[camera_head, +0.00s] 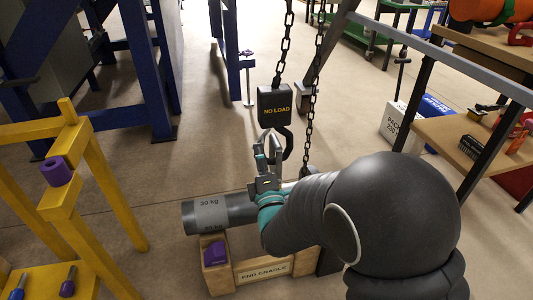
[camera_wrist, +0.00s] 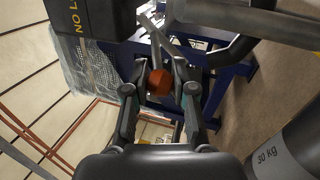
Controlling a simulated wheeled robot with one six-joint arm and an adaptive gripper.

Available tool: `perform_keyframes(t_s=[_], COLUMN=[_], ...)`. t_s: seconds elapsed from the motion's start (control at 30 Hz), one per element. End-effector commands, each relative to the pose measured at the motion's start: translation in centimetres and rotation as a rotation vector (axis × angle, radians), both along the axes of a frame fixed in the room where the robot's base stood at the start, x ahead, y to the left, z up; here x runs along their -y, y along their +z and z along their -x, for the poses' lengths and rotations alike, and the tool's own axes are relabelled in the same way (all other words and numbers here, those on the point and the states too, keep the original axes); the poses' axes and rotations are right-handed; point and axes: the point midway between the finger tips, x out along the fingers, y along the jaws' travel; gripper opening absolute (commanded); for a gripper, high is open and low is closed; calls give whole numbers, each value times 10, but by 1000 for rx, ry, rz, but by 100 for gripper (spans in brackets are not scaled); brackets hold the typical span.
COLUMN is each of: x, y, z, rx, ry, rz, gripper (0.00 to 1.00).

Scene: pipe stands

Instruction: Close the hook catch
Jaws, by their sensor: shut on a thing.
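The hook block (camera_head: 275,101), dark and marked NO LOAD, hangs from a chain above the pipe; it also fills the upper left of the wrist view (camera_wrist: 88,17). Its dark hook (camera_head: 287,146) curves below it, next to a grey loop (camera_head: 265,142). My gripper (camera_head: 263,160) is at the hook's left side, above the pipe. In the wrist view its two fingers (camera_wrist: 162,84) are closed around a small orange-red knob (camera_wrist: 159,83). A thin grey bar (camera_wrist: 157,36) runs just above the fingers. I cannot tell whether the catch touches the hook tip.
The grey 30 kg pipe (camera_head: 220,211) lies on the wooden end cradle (camera_head: 262,271), with a purple block (camera_head: 215,253) at its left. A second chain (camera_head: 313,100) hangs to the right. A yellow stand (camera_head: 90,180) is left, a workbench (camera_head: 465,140) right.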

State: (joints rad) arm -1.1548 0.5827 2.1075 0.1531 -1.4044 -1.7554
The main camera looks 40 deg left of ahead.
Motion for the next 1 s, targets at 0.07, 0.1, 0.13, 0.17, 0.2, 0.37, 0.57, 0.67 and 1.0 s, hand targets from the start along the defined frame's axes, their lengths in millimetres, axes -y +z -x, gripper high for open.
perform_keyframes(t_s=[0.07, 0.1, 0.13, 0.17, 0.2, 0.37, 0.57, 0.67, 1.0], x=[3, 4, 5, 5, 6, 8, 8, 8, 13], y=[-5, -6, -6, -7, -7, -9, -9, -8, -9], z=[-2, -4, -5, -6, -7, -10, -11, -10, -7], rx=[34, 52, 63, 74, 88, 114, 112, 112, 111], ry=[-1, -2, -3, -4, -5, -8, -10, -9, -9], rz=[27, 37, 45, 51, 59, 76, 75, 74, 72], gripper=[0, 0, 0, 0, 0, 0, 48, 52, 52])
